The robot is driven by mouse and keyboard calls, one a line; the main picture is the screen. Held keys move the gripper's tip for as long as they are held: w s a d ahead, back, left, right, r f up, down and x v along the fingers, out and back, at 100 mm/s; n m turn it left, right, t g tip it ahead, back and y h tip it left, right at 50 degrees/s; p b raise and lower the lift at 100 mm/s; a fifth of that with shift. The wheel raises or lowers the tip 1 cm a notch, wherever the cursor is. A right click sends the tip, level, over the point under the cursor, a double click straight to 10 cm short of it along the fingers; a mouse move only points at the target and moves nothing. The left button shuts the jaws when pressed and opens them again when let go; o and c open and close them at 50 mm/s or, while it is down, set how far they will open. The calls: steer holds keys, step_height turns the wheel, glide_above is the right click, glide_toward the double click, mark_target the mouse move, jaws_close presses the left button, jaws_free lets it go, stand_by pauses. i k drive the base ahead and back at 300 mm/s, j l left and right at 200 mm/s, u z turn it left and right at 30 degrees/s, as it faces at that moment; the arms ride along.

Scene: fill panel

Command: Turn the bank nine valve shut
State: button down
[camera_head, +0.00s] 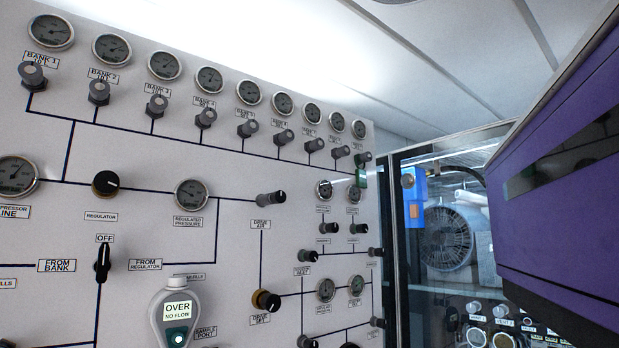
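The bank valves are a row of dark grey knobs along the upper part of a white panel (230,160), under a row of round gauges. Counting along from Bank 1, the bank nine valve (363,158) is the last knob, at the panel's upper right edge. It looks small and far off, and its label is too small to read. Whether the valve is open or shut cannot be told. My gripper is not in view.
The Bank 8 knob (341,152) sits close to the left of the last one. Lower down are a regulator knob (106,184), a selector handle (103,262) and a handheld meter reading "OVER NO FLOW" (176,315). A glazed cabinet with a fan (446,242) stands right of the panel.

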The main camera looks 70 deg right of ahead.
mark_target(366, 157)
steer(key=z, duration=1.7)
